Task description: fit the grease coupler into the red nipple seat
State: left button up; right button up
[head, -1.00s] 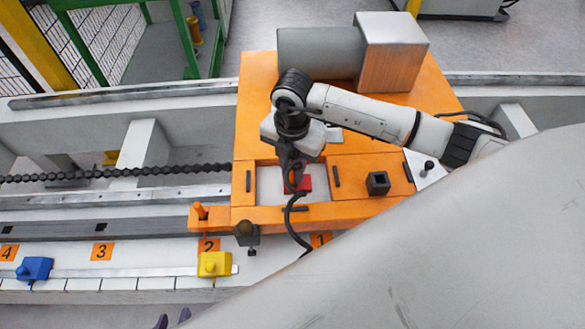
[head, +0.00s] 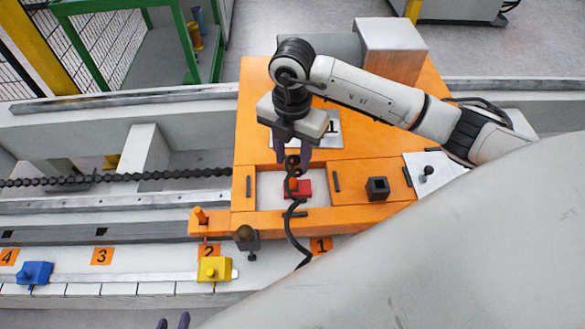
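The red nipple seat (head: 304,190) is a small red block in the pale recess of the orange housing. The grease coupler (head: 293,184), dark with a brownish part, stands at its left side, with a black hose curling from it. I cannot tell how deep it sits. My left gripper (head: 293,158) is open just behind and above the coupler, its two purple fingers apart. The black upper end of the coupler or hose shows between or in front of the fingertips; contact is unclear. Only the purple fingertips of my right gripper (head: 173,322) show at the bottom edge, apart.
A black square socket (head: 377,187) stands on the housing (head: 385,150) to the right. A yellow block (head: 214,266) and a blue block (head: 35,270) sit on the front rail. A dark-knobbed post (head: 246,238) and an orange peg (head: 200,216) stand near the housing's front-left corner.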

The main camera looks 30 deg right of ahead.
notch_tip(320, 180, up, 5)
jog(key=shift+r, duration=0.1)
dwell(0.6)
